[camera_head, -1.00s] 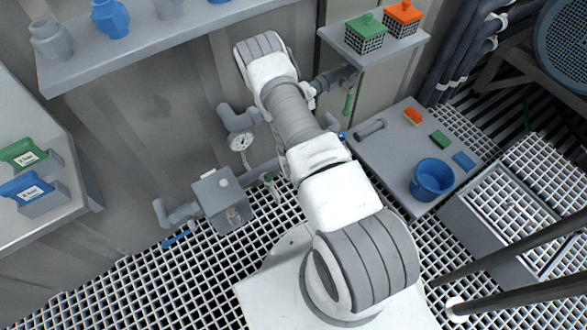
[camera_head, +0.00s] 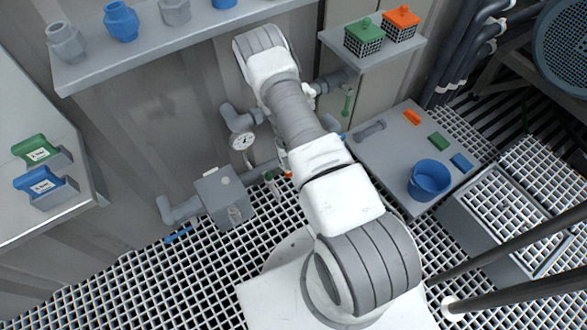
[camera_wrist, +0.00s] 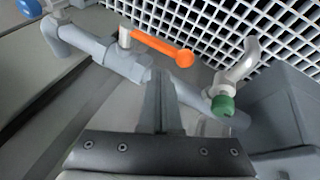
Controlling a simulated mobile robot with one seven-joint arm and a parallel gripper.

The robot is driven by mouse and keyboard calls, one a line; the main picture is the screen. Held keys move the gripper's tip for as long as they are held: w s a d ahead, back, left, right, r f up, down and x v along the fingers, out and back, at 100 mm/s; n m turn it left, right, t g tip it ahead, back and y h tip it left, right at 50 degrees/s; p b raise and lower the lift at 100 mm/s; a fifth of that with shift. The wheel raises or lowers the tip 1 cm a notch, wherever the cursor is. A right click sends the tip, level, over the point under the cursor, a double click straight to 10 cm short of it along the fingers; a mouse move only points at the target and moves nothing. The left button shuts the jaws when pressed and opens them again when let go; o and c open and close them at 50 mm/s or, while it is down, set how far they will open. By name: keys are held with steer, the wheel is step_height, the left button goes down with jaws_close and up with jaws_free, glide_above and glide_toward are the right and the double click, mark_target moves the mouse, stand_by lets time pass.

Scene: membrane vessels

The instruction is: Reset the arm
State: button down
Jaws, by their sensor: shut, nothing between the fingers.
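My white and grey arm reaches up and left across the head view, and its gripper end is hidden there. In the wrist view my gripper (camera_wrist: 162,112) is shut and empty, its fingers pointing toward grey pipework. An orange valve lever (camera_wrist: 160,47) is beyond the fingertips. A green-capped valve (camera_wrist: 224,104) is to their right. I see no contact with either. In the head view a bit of orange shows beside my arm (camera_head: 288,174).
A pressure gauge (camera_head: 241,139) and a grey box (camera_head: 224,198) sit along the pipes left of my arm. A shelf with fittings (camera_head: 190,42) is above. At right, a table (camera_head: 377,152) holds a blue bucket (camera_head: 429,179) and coloured blocks. Green and orange baskets stand on a small shelf (camera_head: 374,61).

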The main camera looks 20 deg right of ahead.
steer(key=s+a+r+p, duration=0.2)
steer(key=s+a+r, duration=0.2)
steer(key=a, duration=0.3)
steer(key=shift+s+a+r+p, duration=0.15)
steer(key=shift+s+r+p, duration=0.2)
steer(key=shift+s, duration=0.1)
steer(key=shift+s, duration=0.1)
